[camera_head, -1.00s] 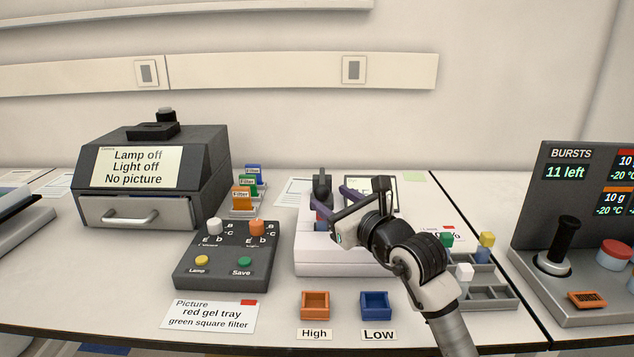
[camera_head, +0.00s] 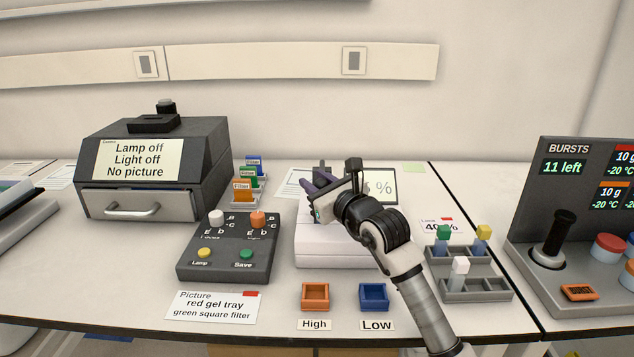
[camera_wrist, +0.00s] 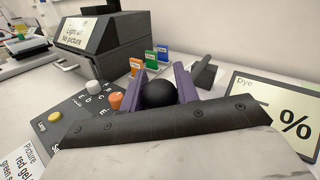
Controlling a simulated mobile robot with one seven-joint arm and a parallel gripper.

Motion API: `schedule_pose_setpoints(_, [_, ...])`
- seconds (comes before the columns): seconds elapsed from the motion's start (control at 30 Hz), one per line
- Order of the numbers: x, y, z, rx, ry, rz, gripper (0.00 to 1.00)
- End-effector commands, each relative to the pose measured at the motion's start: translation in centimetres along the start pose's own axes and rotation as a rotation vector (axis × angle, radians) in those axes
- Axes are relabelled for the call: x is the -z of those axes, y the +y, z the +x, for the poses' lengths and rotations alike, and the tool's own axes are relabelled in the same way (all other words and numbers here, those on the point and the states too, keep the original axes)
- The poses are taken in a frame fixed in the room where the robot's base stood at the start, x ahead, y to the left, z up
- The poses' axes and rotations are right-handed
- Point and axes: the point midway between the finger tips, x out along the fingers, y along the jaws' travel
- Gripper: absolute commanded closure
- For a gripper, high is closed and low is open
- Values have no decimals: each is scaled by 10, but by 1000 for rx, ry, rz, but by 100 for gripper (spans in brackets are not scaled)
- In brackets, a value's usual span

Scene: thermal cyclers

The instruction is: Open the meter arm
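The meter is a white, low device (camera_head: 322,255) on the bench, with a screen (camera_head: 381,187) showing a % sign behind it; the screen also shows at the right of the wrist view (camera_wrist: 280,118). A dark upright part of the meter arm (camera_head: 320,171) stands at its back, partly hidden by my gripper. My gripper (camera_head: 312,181) is over the meter, its purple fingers pointing left and away. In the wrist view a black ball (camera_wrist: 160,93), apparently the arm's knob, sits between the two parted fingers. I cannot tell whether they press on it.
Left of the meter are a dark control box (camera_head: 228,255), standing filters (camera_head: 243,190) and a grey imager (camera_head: 160,160). Orange (camera_head: 315,297) and blue (camera_head: 374,297) trays lie in front. A rack with coloured blocks (camera_head: 478,290) is at the right.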

Motion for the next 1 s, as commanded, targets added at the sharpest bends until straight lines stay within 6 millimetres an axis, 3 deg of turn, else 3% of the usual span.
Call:
schedule_pose_setpoints(0.03, [0,0,0,0,0,0,85])
schedule_pose_setpoints(0.17, [0,0,0,0,0,0,100])
schedule_pose_setpoints(0.57, [-12,-2,1,-10,42,27,100])
schedule_pose_setpoints(1.0, [-57,-17,10,-45,227,153,100])
